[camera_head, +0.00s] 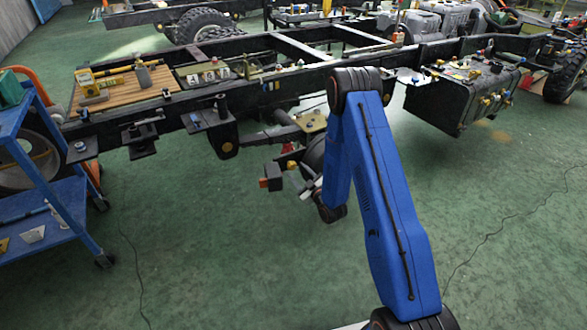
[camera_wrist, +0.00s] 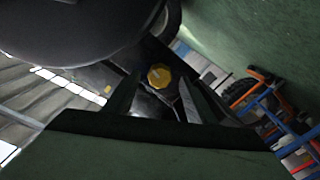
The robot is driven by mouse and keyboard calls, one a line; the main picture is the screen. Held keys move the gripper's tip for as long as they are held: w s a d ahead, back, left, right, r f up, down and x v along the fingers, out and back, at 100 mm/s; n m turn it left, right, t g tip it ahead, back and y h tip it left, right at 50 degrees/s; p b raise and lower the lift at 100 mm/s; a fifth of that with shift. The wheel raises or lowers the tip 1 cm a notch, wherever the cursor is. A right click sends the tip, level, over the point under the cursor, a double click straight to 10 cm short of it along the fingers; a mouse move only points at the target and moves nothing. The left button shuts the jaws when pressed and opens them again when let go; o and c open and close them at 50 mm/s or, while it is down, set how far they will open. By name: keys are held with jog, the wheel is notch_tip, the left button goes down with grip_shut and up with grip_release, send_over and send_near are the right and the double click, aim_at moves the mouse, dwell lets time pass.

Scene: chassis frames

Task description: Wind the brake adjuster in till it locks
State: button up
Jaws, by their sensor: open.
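A yellow, round knob with a lobed edge (camera_wrist: 159,76), which looks like the brake adjuster, sits on a dark part in the wrist view. My gripper (camera_wrist: 160,84) is open. Its two dark fingers stand apart to the left and right of the knob in the picture. No contact between fingers and knob shows, and I cannot tell the remaining distance. A large dark round body (camera_wrist: 75,30), probably the brake drum, fills the upper left of the wrist view. In the head view my blue arm reaches down below the chassis frame, and the knob cannot be made out there.
The black chassis frame (camera_head: 262,92) runs across the head view above the arm's end. A dark box-shaped tank (camera_head: 455,103) hangs from it at right. A blue trolley (camera_head: 68,200) stands at left. The green floor in front is open, with thin cables on it.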

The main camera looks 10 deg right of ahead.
aim_at(294, 168)
jog(key=shift+x, duration=2.1)
jog(key=c, duration=1)
